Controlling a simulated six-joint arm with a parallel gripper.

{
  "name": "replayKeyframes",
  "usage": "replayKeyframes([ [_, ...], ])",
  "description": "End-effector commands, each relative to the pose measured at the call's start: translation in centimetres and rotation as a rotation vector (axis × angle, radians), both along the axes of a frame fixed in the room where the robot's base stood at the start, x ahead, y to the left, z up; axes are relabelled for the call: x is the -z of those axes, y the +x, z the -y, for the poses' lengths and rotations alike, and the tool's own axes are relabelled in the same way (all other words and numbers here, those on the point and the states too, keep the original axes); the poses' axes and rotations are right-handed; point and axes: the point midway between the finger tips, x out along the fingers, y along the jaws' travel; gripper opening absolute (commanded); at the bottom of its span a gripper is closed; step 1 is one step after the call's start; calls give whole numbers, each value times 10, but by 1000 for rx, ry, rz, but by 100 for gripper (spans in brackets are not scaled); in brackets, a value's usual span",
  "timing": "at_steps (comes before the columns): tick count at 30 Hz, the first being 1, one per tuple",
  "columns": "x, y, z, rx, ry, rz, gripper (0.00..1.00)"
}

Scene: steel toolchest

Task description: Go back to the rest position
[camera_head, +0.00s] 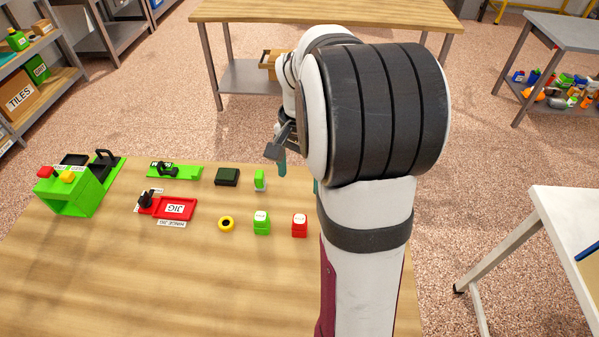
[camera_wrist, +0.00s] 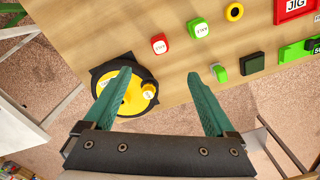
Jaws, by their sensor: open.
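My gripper (camera_wrist: 160,88) is open, with its two green fingers wide apart and nothing between them in the wrist view. It hangs above the workbench edge. The left finger overlaps a round yellow disc on a black base (camera_wrist: 131,98) in the picture; I cannot tell the height gap. In the head view one green fingertip of my gripper (camera_head: 281,163) shows past the far bench edge, left of my large arm link.
On the wooden bench (camera_head: 120,280) stand a red block (camera_head: 299,226), a green block (camera_head: 261,224), a yellow ring (camera_head: 226,224), a small green piece (camera_head: 259,180), a black block (camera_head: 227,177), a red jig (camera_head: 178,208) and a green button box (camera_head: 75,195). The bench front is clear.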

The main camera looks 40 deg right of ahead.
Motion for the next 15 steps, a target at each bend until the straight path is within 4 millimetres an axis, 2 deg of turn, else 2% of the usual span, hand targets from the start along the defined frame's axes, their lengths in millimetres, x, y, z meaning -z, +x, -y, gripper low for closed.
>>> replayKeyframes([
  [6, 0, 0, 0, -1, 0, 0, 90],
  [8, -4, -2, -10, -24, 3, 3, 90],
  [11, -23, -20, -65, -165, 25, 16, 90],
  [12, -31, -35, -96, -250, 40, 22, 90],
  [14, -38, -65, -140, -386, 67, 29, 90],
  [15, -39, -87, -165, -474, 85, 34, 90],
])
